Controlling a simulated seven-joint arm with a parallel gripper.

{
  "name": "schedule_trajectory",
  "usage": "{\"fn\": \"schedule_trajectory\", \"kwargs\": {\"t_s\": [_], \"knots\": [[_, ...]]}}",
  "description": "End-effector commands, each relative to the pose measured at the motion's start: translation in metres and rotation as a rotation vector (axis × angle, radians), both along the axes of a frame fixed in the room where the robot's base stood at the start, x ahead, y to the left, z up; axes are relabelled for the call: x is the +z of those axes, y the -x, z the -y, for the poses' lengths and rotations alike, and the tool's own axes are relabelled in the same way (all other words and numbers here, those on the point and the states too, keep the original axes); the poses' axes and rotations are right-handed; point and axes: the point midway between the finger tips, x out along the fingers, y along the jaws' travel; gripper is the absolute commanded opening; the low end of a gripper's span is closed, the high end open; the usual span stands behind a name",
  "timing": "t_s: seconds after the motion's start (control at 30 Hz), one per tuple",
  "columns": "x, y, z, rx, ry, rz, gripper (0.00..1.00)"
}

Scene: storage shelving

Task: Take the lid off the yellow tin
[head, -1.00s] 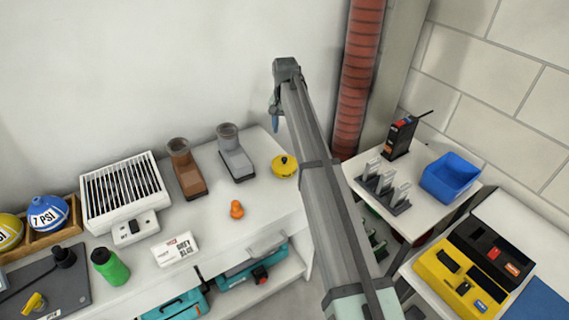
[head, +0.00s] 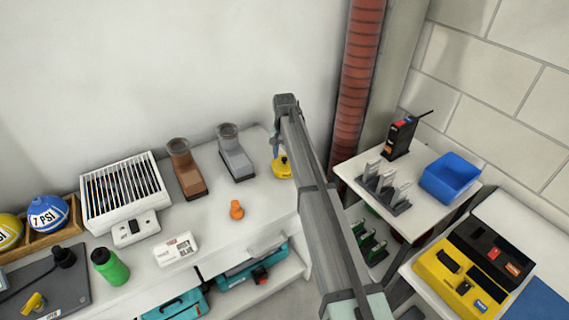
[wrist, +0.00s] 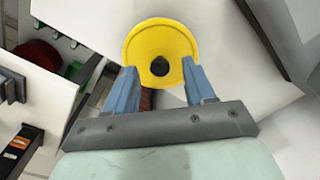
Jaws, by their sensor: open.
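The yellow tin (head: 282,171) stands on the white bench top near its right end. In the wrist view the round yellow lid (wrist: 160,38) with a dark knob (wrist: 160,66) at its middle shows from above. My gripper (wrist: 160,75) is open, its two blue fingers on either side below the knob in the picture. In the head view my gripper (head: 276,150) is just above the tin and partly covers it. I cannot tell whether the fingers touch the lid.
A grey boot-shaped item (head: 237,160) and a brown one (head: 187,175) stand left of the tin. An orange knob-like piece (head: 236,210) lies in front. A red ribbed pipe (head: 357,90) rises behind my arm.

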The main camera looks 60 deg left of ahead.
Motion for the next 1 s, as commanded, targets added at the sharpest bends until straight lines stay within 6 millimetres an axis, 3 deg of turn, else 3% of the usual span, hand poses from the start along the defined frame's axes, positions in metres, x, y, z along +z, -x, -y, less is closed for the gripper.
{"fn": "schedule_trajectory", "kwargs": {"t_s": [0.1,0.33,0.9,1.0], "knots": [[-0.0124,0.0,0.0003,0.0,0.001,-0.001,0.54],[-0.0139,-0.0001,0.0001,0.0,0.0,0.0,0.54],[-0.0135,-0.0001,0.0001,0.0,0.0,0.0,0.0],[-0.0135,-0.0001,0.0,0.0,0.0,0.0,0.0]]}}
